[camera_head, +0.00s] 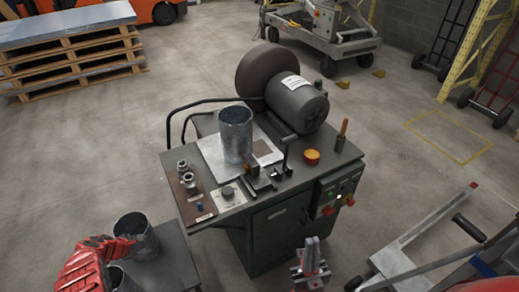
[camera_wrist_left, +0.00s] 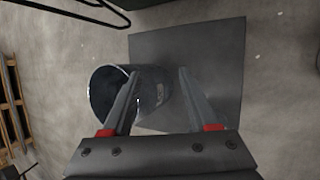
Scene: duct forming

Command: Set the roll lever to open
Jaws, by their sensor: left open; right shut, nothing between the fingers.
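The machine (camera_head: 275,222) stands mid-view in the head view. An upright lever with a dark rod and grey grip (camera_head: 289,146) rises from its top, right of a metal duct cylinder (camera_head: 235,133). A second upright lever with an orange-brown handle (camera_head: 343,130) stands at the right corner. I cannot tell which is the roll lever or its setting. My left gripper (camera_head: 112,242) is low at the left, well away from both levers; in the left wrist view its fingers (camera_wrist_left: 160,72) are spread over a cylinder. My right gripper (camera_head: 313,246) is shut and empty, in front of the machine, below the levers.
A side table (camera_head: 172,268) at the lower left holds a metal cylinder (camera_head: 136,232), also in the left wrist view (camera_wrist_left: 105,98); another is partly hidden by my left arm. The machine has an orange button (camera_head: 312,156) on top. A grey cart (camera_head: 425,245) stands at the right.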

